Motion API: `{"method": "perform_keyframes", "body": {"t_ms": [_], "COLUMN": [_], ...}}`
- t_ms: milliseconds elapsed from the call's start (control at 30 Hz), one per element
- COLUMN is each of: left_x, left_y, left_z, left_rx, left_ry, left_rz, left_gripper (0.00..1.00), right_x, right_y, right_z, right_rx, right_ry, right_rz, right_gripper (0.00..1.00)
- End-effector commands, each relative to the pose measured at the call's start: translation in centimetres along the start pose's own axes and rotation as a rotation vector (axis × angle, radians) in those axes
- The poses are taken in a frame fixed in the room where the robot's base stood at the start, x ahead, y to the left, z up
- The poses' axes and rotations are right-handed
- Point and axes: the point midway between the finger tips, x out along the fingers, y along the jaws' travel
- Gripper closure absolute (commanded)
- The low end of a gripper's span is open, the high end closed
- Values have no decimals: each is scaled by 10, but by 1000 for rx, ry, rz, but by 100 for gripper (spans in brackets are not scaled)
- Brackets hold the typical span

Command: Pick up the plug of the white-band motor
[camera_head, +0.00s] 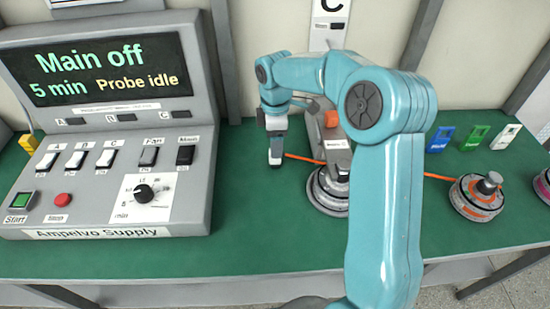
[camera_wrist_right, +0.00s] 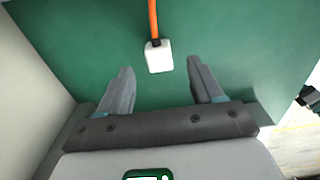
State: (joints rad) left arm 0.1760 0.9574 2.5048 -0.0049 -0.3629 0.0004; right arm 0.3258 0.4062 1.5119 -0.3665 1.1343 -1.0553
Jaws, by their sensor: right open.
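A white plug (camera_wrist_right: 158,57) on an orange cable (camera_wrist_right: 153,18) lies on the green table in the right wrist view. My right gripper (camera_wrist_right: 160,82) is open, with its fingers either side of the line to the plug and nothing held. In the head view this gripper (camera_head: 275,158) is low over the table, left of a motor with a pale band (camera_head: 326,200), partly hidden by my arm. The orange cable (camera_head: 303,159) runs right from the gripper and passes behind my arm; I cannot tell which motor it joins. The plug is not clear there.
A grey supply console (camera_head: 105,215) with a screen and switches stands at the left. An orange-marked motor (camera_head: 477,198) is at the right, and another motor (camera_head: 544,185) is cut by the edge. Blue, green and white tags (camera_head: 474,138) stand behind. The front table strip is clear.

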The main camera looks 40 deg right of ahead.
Motion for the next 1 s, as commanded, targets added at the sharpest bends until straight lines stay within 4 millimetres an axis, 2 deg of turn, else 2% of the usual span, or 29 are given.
{"method": "perform_keyframes", "body": {"t_ms": [333, 633, 667, 833, 867, 1000], "left_x": [1, 1, 1, 1, 1, 1], "left_y": [0, 0, 0, 0, 0, 0], "left_z": [0, 0, 0, 0, 0, 0], "left_rx": [0, 0, 0, 0, 0, 0], "left_ry": [0, 0, 0, 0, 0, 0], "left_rz": [0, 0, 0, 0, 0, 0], "left_gripper": [53, 53, 53, 53, 53, 53], "right_x": [48, 53, 53, 53, 53, 53], "right_y": [2, 2, 2, 2, 2, 2], "right_z": [-1, -1, -1, -1, -1, -1], "right_rx": [1, 1, 1, 0, 0, 0], "right_ry": [-1, 0, 0, 0, 0, 0], "right_rz": [-3, 0, 0, 0, 0, 0], "right_gripper": [34, 34, 41, 96, 99, 99]}}
